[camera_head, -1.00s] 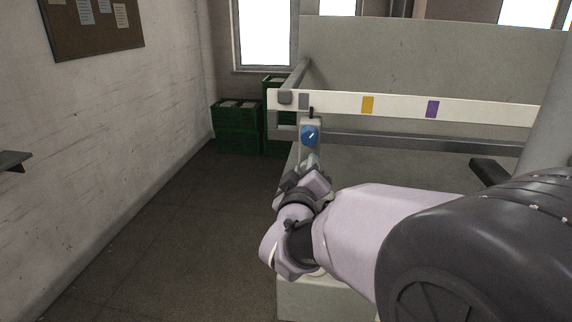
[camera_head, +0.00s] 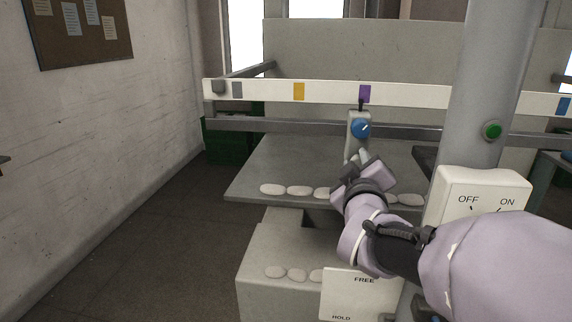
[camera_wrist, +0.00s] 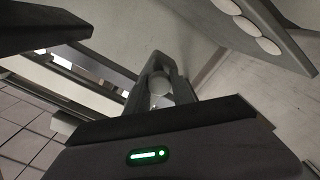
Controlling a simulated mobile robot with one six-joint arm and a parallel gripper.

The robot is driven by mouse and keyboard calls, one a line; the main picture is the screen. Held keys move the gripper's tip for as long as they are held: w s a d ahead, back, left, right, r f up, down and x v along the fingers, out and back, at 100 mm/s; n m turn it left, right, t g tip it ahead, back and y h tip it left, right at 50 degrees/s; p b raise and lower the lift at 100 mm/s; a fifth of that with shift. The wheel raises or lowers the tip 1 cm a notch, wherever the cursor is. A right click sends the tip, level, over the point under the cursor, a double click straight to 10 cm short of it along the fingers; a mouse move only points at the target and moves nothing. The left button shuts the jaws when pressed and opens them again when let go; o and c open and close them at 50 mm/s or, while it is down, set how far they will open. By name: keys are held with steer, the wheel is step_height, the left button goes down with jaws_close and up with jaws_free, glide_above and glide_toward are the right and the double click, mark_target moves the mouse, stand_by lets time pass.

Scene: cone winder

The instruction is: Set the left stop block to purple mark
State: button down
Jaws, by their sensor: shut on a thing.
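My gripper (camera_head: 360,157) is shut on the lower part of the stop block, below the knob. In the wrist view my gripper (camera_wrist: 160,82) closes around a pale rounded piece; the marks cannot be made out there.
Grey (camera_head: 237,90) and yellow (camera_head: 299,91) marks lie left along the strip. A shelf (camera_head: 255,180) with pale oval pads lies below. Floor is clear at left.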

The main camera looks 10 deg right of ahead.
steer(key=shift+s+d, duration=0.1)
steer(key=shift+d, duration=0.2)
steer(key=c, duration=1.1)
jaws_free()
steer(key=p+v, duration=0.1)
steer(key=v, duration=1.1)
steer(key=shift+s+a+r+p, duration=0.1)
steer(key=shift+a+r+p, duration=0.05)
steer(key=shift+r+p, duration=0.15)
steer(key=b+v, duration=0.4)
steer(key=v, duration=0.1)
steer(key=shift+s+f, duration=0.1)
steer(key=shift+f, duration=0.15)
